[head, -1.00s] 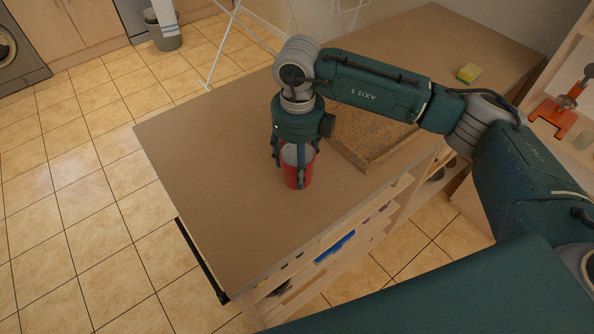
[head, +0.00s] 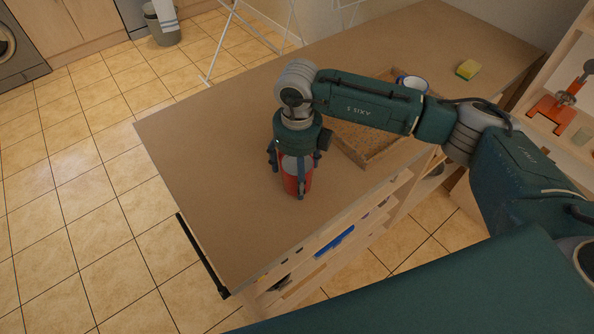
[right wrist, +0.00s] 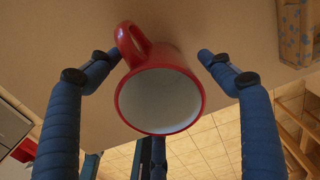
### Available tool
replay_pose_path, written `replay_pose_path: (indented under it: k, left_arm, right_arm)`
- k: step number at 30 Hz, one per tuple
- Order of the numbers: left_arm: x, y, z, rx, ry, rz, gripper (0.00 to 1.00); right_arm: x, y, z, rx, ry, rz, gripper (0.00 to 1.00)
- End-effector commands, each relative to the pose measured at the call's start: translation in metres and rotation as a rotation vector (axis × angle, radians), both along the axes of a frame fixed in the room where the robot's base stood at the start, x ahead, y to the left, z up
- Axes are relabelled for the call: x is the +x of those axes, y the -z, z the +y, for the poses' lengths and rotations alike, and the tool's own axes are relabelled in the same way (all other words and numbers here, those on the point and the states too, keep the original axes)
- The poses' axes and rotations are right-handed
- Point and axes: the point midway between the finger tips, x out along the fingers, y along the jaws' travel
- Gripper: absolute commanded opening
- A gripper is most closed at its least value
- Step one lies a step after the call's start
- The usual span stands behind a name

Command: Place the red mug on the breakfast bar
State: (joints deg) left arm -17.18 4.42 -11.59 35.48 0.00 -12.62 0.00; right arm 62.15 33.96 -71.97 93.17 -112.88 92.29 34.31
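The red mug (head: 291,183) stands upright on the brown top of the breakfast bar (head: 215,185), near its front edge. My right gripper (head: 287,178) is over it from above, fingers pointing down around it. In the right wrist view the mug (right wrist: 160,98) shows its white inside and its handle toward the upper left. The blue fingers (right wrist: 160,60) are spread, with gaps between their tips and the mug's body; the fingertip at left is close to the handle. My left gripper is not in view.
A shallow speckled tray (head: 368,151) lies to the right, with a white, blue-rimmed mug (head: 412,83) at its far end. A yellow-green sponge (head: 467,69) lies farther back. The bar top left of the mug is clear. Open shelves are below the front edge.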

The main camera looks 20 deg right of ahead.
Motion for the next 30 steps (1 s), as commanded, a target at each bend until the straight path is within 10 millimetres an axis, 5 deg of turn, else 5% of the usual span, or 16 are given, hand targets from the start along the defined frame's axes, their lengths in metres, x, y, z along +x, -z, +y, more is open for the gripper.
replay_pose_path:
  k: [9, 21, 30]
  left_arm:
    - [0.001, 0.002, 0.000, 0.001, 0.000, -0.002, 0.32]
    - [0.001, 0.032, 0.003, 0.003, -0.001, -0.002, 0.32]
    - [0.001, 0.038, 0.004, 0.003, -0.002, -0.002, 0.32]
  right_arm:
    - [0.001, -0.010, 0.000, 0.001, 0.000, -0.004, 0.79]
    - [0.001, -0.091, 0.000, 0.001, 0.000, -0.006, 0.79]
    - [-0.001, -0.122, 0.000, 0.000, 0.000, 0.000, 0.79]
